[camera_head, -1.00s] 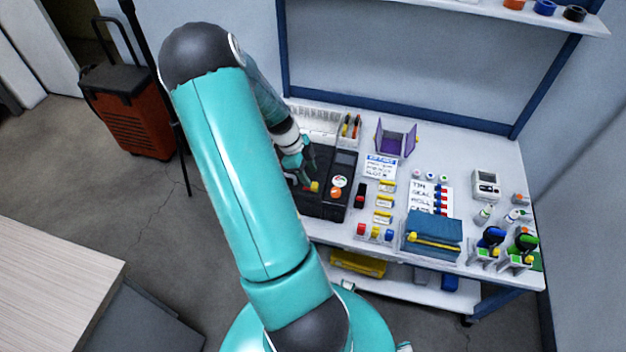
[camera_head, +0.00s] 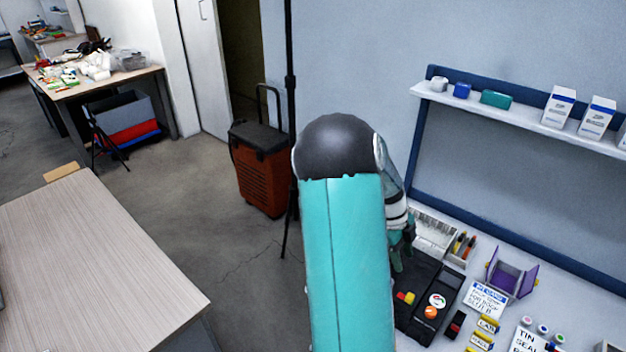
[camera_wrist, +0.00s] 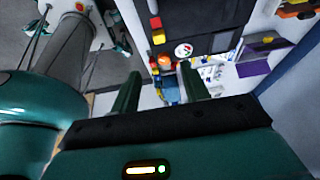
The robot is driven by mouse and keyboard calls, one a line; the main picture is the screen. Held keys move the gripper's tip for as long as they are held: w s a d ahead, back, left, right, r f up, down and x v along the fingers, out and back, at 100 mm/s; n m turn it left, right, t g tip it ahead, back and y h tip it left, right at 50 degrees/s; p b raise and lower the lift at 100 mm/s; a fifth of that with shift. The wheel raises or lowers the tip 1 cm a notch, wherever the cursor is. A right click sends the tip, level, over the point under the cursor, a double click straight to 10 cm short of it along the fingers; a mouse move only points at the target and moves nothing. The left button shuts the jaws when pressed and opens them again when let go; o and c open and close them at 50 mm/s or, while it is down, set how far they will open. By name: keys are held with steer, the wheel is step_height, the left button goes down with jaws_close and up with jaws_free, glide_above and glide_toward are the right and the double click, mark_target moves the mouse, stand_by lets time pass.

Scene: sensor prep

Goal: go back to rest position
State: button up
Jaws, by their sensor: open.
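My gripper (camera_head: 400,252) is partly hidden behind my teal arm, over the back left part of a black station (camera_head: 420,285) on the white bench. In the wrist view its two green fingers (camera_wrist: 158,82) stand apart with nothing between them. The yellow piece (camera_head: 408,297) sits on the black station, clear of the fingers. Beside it are a white round disc with coloured marks (camera_head: 437,300) and an orange round piece (camera_head: 431,313). The station (camera_wrist: 215,15) also shows beyond the fingers in the wrist view.
A purple holder (camera_head: 508,278), pens (camera_head: 464,245) and a label card (camera_head: 486,298) stand right of the station. A shelf (camera_head: 520,118) hangs above. An orange wheeled case (camera_head: 262,178) and a dark pole (camera_head: 289,120) stand left of my arm. A wooden table (camera_head: 90,260) is at left.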

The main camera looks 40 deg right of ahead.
steer(key=w+a+r+n+t, duration=0.2)
steer(key=w+a+r+n, duration=0.25)
steer(key=a, duration=0.25)
steer(key=w+a+r+n+t, duration=0.2)
steer(key=w+a+r+n, duration=0.1)
steer(key=a+r+n, duration=0.4)
steer(key=w+a+r+n+t, duration=0.25)
steer(key=a+n, duration=0.25)
steer(key=a, duration=0.3)
steer(key=s+a+r+n+t, duration=0.2)
steer(key=a+r+n, duration=0.3)
steer(key=a+n, duration=0.4)
steer(key=s+a+r+n+t, duration=0.1)
steer(key=s+a+r+n, duration=0.3)
steer(key=a+n, duration=0.4)
steer(key=a+r, duration=0.1)
steer(key=a, duration=0.2)
steer(key=shift+s+a+n+t+y, duration=0.15)
steer(key=shift+s+n+t+y, duration=0.05)
steer(key=shift+n+t+y, duration=0.2)
steer(key=shift+c, duration=1)
steer(key=shift+d, duration=0.25)
